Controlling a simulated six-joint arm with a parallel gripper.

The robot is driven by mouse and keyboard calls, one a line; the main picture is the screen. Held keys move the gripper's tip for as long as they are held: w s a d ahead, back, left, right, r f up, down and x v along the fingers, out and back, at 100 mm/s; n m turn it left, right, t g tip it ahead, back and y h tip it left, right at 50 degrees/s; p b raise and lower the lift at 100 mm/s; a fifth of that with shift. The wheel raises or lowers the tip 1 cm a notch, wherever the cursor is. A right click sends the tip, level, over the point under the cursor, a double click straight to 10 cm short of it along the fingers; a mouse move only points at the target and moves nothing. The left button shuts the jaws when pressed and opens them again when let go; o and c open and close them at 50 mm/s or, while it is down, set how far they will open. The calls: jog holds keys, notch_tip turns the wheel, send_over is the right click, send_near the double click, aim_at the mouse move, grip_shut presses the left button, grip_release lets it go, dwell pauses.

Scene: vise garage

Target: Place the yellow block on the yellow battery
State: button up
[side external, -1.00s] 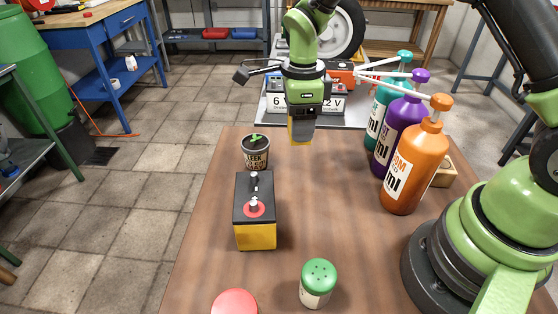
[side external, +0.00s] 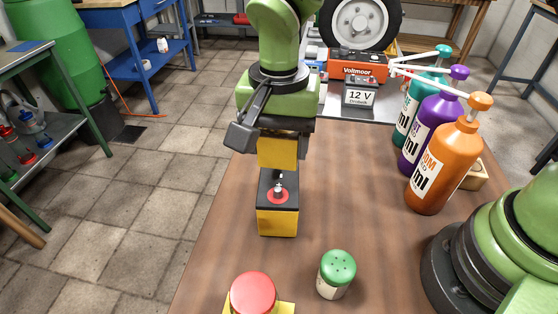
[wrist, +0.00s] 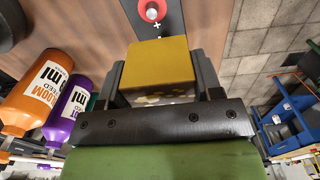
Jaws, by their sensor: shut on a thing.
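The yellow block (side external: 278,152) is held in my gripper (side external: 277,135), which is shut on it. In the wrist view the block (wrist: 157,62) sits between the two fingers of my gripper (wrist: 158,75). The yellow battery (side external: 277,222) stands upright on the wooden table, with a black top, a red ring and a metal terminal. In the side view the block appears just above and behind the battery's front terminal. I cannot tell whether the block touches the battery top. The rear of the battery top is hidden behind the block. In the wrist view the red-ringed terminal (wrist: 152,10) shows beyond the block.
Orange (side external: 444,160), purple (side external: 430,125) and teal (side external: 418,108) pump bottles stand on the right. A tyre and a 12 V device (side external: 358,75) are at the back.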

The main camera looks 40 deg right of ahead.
aim_at(279, 163)
jog(key=shift+f, duration=2.15)
jog(key=o, duration=0.9)
jog(key=shift+f, duration=0.15)
jog(key=shift+o, duration=0.2)
